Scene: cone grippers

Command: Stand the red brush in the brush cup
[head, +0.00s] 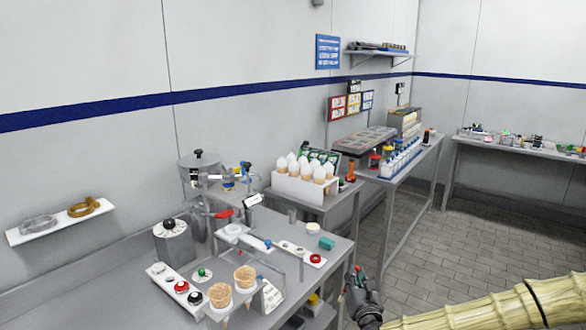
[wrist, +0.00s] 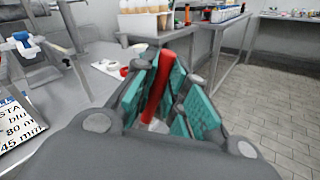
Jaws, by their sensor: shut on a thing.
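My gripper (head: 356,278) is at the lower right of the head view, just off the right edge of the workbench. In the wrist view my gripper (wrist: 165,92) has its teal pads shut on the red brush (wrist: 158,85). The brush's red handle leans slightly to the right at its top. A pale part shows at its lower end, between the pads. I cannot tell for sure which vessel is the brush cup; a small grey cylinder (head: 292,214) stands near the bench's back edge.
A white rack of cones (head: 305,186) stands behind. Tiled floor (head: 440,240) is clear to the right.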

